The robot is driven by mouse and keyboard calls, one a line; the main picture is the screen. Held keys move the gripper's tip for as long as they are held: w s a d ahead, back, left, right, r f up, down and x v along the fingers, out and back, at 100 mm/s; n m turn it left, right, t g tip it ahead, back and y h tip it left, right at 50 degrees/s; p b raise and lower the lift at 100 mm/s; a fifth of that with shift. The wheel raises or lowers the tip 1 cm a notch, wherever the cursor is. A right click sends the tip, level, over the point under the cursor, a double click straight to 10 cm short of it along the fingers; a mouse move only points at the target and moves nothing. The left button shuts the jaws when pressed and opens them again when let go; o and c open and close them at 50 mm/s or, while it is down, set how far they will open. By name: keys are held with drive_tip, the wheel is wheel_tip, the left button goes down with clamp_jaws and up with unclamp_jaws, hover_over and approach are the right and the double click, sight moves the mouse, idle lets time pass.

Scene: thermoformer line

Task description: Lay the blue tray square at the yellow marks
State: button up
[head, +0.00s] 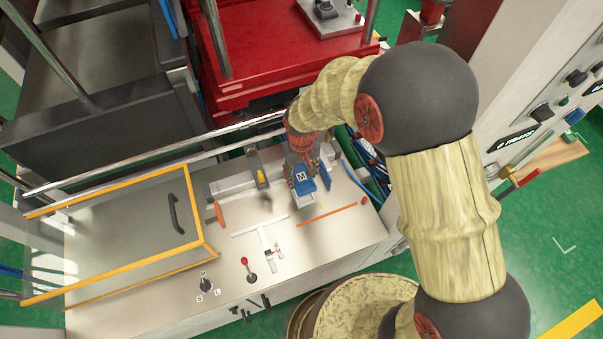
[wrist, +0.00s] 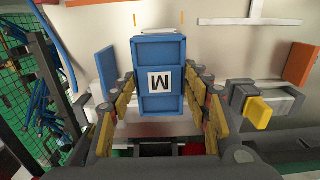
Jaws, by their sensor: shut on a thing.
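The blue tray (head: 304,185), with a white label marked M, is over the steel table in the head view. It fills the middle of the wrist view (wrist: 158,50), its sides roughly parallel to the picture's edges. My gripper (head: 301,174) is shut on the tray; in the wrist view its yellow-padded fingers (wrist: 165,98) flank it left and right. Two thin yellow marks (wrist: 183,18) show on the table beyond the tray's far edge, one towards each side. I cannot tell whether the tray touches the table.
A white T-shaped strip (head: 262,228), an orange strip (head: 327,215) and a red-knobbed lever (head: 246,264) are on the table (head: 345,235). An orange-framed guard with a black handle (head: 175,213) stands left. A yellow-tipped clamp (wrist: 258,112) and a blue block (wrist: 106,70) flank my gripper.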

drive_tip(key=shift+f+b, duration=1.35)
drive_tip(key=shift+f, duration=1.05)
drive_tip(key=shift+f+b, duration=0.65)
drive_tip(key=shift+f, duration=0.4)
drive_tip(key=o, duration=1.6)
drive_tip(key=shift+o, duration=0.2)
wheel_tip(320, 180, up, 12)
drive_tip(key=shift+f, duration=0.1)
